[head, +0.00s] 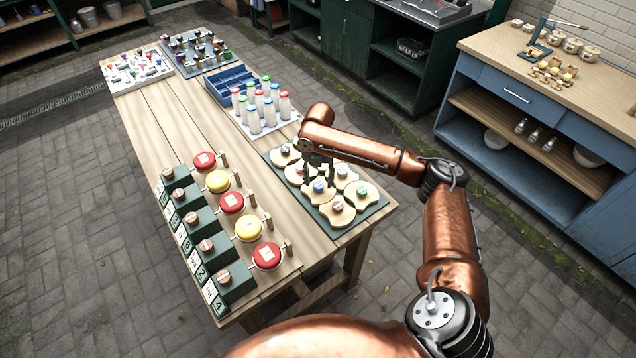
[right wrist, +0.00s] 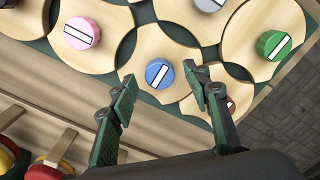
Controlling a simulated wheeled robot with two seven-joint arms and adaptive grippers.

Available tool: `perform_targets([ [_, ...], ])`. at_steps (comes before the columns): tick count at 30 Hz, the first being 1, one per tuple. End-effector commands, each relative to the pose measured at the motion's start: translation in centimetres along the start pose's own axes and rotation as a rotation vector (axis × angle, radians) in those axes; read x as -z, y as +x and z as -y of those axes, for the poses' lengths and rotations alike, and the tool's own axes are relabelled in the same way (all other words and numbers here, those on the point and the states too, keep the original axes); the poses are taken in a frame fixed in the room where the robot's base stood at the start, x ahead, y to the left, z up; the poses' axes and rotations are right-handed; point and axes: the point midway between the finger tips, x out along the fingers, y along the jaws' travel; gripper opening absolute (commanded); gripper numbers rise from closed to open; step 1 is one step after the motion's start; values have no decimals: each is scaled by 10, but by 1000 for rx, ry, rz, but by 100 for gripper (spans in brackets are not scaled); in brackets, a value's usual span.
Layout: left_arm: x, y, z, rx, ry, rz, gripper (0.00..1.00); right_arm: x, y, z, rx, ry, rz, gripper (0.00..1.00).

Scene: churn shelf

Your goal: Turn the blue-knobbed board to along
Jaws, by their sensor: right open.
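The blue-knobbed board (right wrist: 152,42) is a pale wooden piece with curved edges, lying among similar boards on a green base. Its blue knob (right wrist: 159,73) has a white bar that runs diagonally in the right wrist view. The blue knob also shows in the head view (head: 319,186), just below my right gripper (head: 318,170). In the right wrist view my right gripper (right wrist: 159,85) is open, with one fingertip on each side of the blue knob. I cannot tell whether the fingertips touch it. My left gripper is not in view.
Neighbouring boards carry a pink knob (right wrist: 81,33) and a green knob (right wrist: 273,45) close around. White bottles (head: 254,121) stand behind the boards. Red and yellow round pieces (head: 232,203) with green blocks fill the table's left front. Bare planks (head: 165,125) lie further back.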

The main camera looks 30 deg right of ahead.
Motion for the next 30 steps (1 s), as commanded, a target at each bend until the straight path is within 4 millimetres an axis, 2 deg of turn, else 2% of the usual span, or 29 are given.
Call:
perform_targets([
  [4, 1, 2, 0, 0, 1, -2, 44, 0, 13, 0, 1, -1, -1, 44],
  [13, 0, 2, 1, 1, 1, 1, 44, 0, 15, -1, 0, -3, 0, 44],
  [30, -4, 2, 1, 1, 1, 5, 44, 0, 15, -1, 1, -2, 0, 6],
])
